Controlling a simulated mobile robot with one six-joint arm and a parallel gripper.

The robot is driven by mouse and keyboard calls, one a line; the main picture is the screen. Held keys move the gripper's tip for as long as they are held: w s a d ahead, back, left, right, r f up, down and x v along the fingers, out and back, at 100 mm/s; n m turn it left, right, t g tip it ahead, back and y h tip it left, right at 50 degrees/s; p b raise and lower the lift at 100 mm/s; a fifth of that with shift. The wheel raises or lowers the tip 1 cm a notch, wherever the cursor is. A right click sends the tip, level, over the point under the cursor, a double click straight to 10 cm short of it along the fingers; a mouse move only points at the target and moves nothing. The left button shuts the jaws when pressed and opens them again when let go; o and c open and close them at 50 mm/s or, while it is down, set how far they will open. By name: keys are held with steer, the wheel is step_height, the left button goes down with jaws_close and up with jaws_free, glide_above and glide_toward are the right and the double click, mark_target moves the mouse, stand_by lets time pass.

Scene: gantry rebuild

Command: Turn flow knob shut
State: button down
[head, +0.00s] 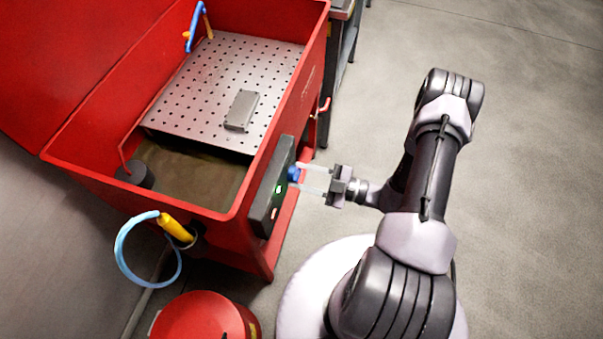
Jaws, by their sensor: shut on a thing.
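The flow knob (293,174) is small and blue. It sits on the dark control panel (267,196) on the right side of the red parts washer (232,226). My gripper (303,180) reaches in from the right, with its two pale fingers around the knob and shut on it. The fingers partly hide the knob, and its turn angle cannot be told. A green light and a red mark show on the panel below the knob.
The washer's open basin holds a perforated shelf with a grey block (241,110) on it, above brown liquid. A yellow-handled brush (176,228) with a blue hose hangs at the front. A red drum (205,318) stands below. The floor at right is clear.

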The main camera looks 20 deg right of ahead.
steer(key=shift+r+n+p, duration=0.15)
steer(key=shift+n+p, duration=0.65)
steer(key=shift+n, duration=8.1)
steer(key=c, duration=0.9)
jaws_free()
